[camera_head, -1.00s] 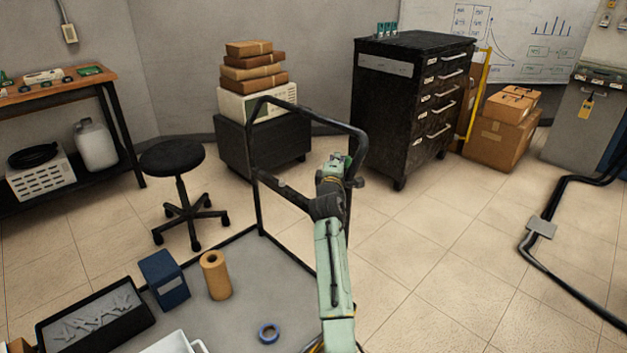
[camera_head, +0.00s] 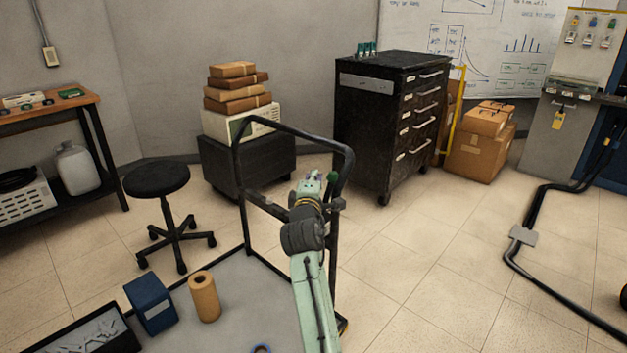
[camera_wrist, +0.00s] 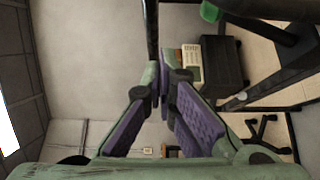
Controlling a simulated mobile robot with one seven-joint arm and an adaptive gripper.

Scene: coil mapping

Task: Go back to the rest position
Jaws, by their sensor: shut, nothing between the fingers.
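My gripper (camera_head: 318,180) is at the end of my pale green arm, in the middle of the head view. It is held up in front of the black metal frame of the cart (camera_head: 240,190), near its right upright. In the wrist view, my gripper (camera_wrist: 160,84) has its purple-padded fingers drawn together at the tips, with nothing seen between them. The wrist view looks sideways at a grey wall, with the room turned on its side.
The cart carries a blue box (camera_head: 150,303), a tan roll (camera_head: 204,297) and a dark tray (camera_head: 85,340). Behind are a black stool (camera_head: 157,180), a drawer cabinet (camera_head: 375,130) and cartons (camera_head: 478,150). A black cable (camera_head: 540,270) lies on the floor at right. Floor between cabinet and cable is clear.

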